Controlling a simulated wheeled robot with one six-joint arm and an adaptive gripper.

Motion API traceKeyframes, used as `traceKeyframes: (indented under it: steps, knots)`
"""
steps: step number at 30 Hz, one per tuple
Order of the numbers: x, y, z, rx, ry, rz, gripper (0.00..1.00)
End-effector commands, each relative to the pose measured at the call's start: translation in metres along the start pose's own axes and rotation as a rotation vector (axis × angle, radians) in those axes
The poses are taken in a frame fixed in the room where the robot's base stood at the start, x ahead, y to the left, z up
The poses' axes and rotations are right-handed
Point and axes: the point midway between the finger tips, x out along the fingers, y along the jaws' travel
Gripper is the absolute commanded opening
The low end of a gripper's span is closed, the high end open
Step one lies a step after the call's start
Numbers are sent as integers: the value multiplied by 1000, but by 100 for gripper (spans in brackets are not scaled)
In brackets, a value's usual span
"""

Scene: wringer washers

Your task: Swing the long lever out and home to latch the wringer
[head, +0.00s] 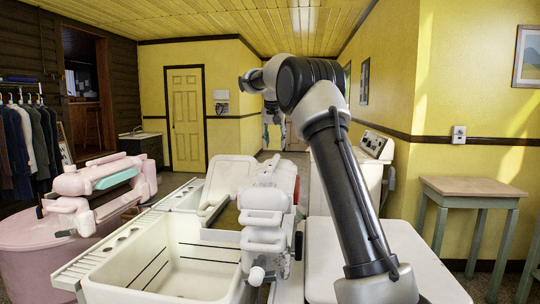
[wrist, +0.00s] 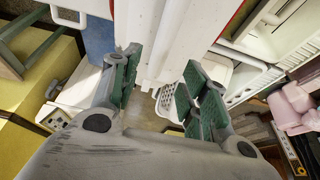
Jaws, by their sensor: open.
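The white wringer (head: 265,215) stands upright over the washer's tubs in the head view, with a red part (head: 296,190) along its right side. A white knob (head: 256,274) sticks out low at its front. I cannot tell which part is the long lever. My gripper (head: 268,132) hangs beyond and above the wringer in the head view, small and partly hidden by my arm. In the wrist view my gripper (wrist: 160,66) is open, its green-padded fingers apart. A white ridged part with red edges (wrist: 165,35) lies ahead of and between the fingertips; contact is unclear.
A cream twin tub (head: 180,270) fills the lower middle. A pink washer (head: 95,205) stands left, near hanging clothes (head: 25,145). A white appliance (head: 375,150) stands behind my arm, and a wooden-topped table (head: 470,190) at right. A white basket (wrist: 170,98) shows below in the wrist view.

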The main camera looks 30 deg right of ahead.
Motion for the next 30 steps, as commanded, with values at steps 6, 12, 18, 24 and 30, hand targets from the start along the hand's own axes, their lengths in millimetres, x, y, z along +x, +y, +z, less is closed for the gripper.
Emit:
traceKeyframes:
  steps: [6, 12, 18, 24, 30]
  knots:
    - [38, 0, 1, -2, -2, 0, 45]
    - [62, 0, 1, -3, -2, 0, 45]
    - [66, 0, 1, -3, 0, -2, 45]
    - [66, 0, 1, -3, 0, -2, 32]
    - [66, 0, 1, -3, 0, -2, 0]
